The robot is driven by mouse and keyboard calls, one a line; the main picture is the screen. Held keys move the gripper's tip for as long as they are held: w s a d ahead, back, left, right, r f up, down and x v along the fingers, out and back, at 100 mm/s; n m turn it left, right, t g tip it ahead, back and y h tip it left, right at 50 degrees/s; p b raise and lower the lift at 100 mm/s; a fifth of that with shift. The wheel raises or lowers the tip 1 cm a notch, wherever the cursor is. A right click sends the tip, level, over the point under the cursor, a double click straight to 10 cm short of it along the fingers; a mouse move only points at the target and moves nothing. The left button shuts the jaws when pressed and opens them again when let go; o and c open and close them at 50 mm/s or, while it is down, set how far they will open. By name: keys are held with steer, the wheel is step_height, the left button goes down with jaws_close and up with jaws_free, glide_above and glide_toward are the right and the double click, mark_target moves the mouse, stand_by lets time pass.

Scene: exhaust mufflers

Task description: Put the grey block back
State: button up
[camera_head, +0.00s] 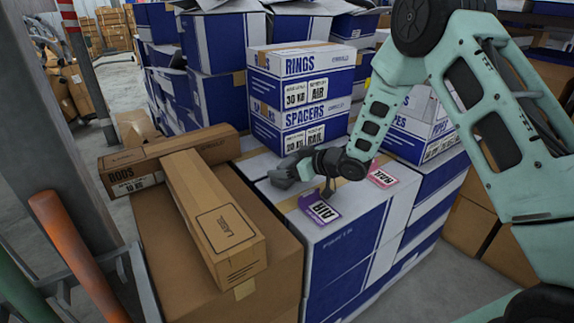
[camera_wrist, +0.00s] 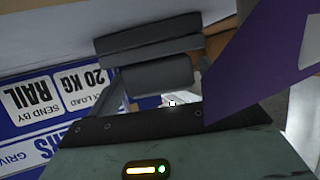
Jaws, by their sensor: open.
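My gripper (camera_head: 288,172) is low over the top of a white and blue carton (camera_head: 345,243), just in front of the spacers box (camera_head: 298,127). It is open. In the wrist view its dark grey fingers (camera_wrist: 152,60) lie across the upper middle. I cannot make out a separate grey block in either view; grey shapes at the gripper look like its fingers. A purple AIR label (camera_head: 320,211) lies on the carton below the gripper, one corner raised. It fills the right of the wrist view (camera_wrist: 262,62). A pink RAIL label (camera_head: 382,178) lies to its right.
A rings box (camera_head: 300,68) sits on the spacers box behind my gripper. Long brown cartons (camera_head: 215,215) lie crossed on a large brown box (camera_head: 175,275) at left. A pipes box (camera_head: 415,125) stands at right, behind my arm. Bare carton top shows in front.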

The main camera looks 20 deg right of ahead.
steer(key=shift+r, duration=0.25)
steer(key=p+v, duration=0.1)
steer(key=v, duration=1.1)
steer(key=a+h, duration=0.1)
steer(key=s+a+r+g+h, duration=0.1)
steer(key=a, duration=0.1)
steer(key=a+r+h, duration=0.1)
steer(key=a, duration=0.1)
steer(key=shift+s+a, duration=0.25)
steer(key=shift+s, duration=0.15)
steer(key=s+a+r+g+h, duration=0.1)
steer(key=s+a+g, duration=0.1)
steer(key=s, duration=0.8)
steer(key=s+a+r+g+h, duration=0.2)
steer(key=s+a+g, duration=0.1)
steer(key=s, duration=0.8)
steer(key=s+a+r+g+h, duration=0.1)
steer(key=s+a+g+h, duration=0.1)
steer(key=s, duration=0.9)
steer(key=shift+a+r+g, duration=0.3)
steer(key=shift+a+g, duration=0.2)
steer(key=shift+g, duration=0.7)
steer(key=shift+s, duration=0.15)
